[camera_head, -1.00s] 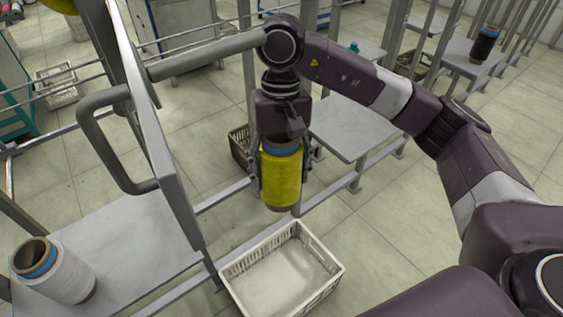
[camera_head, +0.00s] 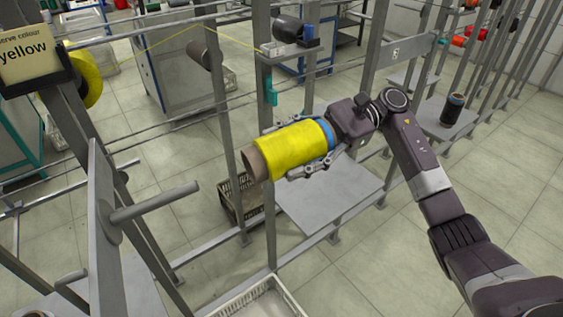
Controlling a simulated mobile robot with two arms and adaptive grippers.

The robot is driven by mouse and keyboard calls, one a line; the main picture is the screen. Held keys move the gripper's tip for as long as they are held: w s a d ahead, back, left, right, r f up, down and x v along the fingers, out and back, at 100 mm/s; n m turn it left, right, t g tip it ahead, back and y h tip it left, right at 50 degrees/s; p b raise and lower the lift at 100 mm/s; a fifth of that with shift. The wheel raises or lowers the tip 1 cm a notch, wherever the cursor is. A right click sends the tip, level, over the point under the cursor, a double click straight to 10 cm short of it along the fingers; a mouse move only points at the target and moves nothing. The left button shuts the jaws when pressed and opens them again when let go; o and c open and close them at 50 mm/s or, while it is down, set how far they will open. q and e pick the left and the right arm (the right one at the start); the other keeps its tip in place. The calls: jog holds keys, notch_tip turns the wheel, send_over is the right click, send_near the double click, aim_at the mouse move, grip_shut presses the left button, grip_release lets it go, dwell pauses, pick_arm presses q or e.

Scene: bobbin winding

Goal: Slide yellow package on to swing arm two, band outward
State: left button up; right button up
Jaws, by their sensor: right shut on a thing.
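The yellow package (camera_head: 288,150) lies nearly level in my right gripper (camera_head: 290,148). Its brown core end (camera_head: 253,163) points left, and its blue band (camera_head: 327,134) is at the end nearest my wrist. The gripper's fingers are shut around the sides of the package. A grey swing arm (camera_head: 103,205) stands at the left with a bare peg (camera_head: 155,202) sticking out to the right. The peg tip is left of and a little below the core end, apart from it in the picture. I cannot read a number on this arm. My left gripper is not in view.
A sign reading "yellow" (camera_head: 35,50) hangs at the upper left beside a yellow spool (camera_head: 85,78). A white crate (camera_head: 262,290) is at the bottom, and a grey shelf (camera_head: 325,195) lies below the gripper.

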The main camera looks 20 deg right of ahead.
aim_at(253, 161)
jog(key=shift+a+r+p, duration=0.2)
jog(key=shift+a+p, duration=0.3)
jog(key=shift+p, duration=0.1)
jog(key=a+p, duration=0.2)
jog(key=s+a+p, duration=0.1)
jog(key=a+p, duration=0.2)
jog(key=shift+s+a+f, duration=0.1)
jog(key=shift+a, duration=0.25)
jog(key=shift+a+f, duration=0.1)
jog(key=shift+f, duration=0.2)
jog(key=shift+f, duration=0.1)
jog(key=shift+b, duration=1)
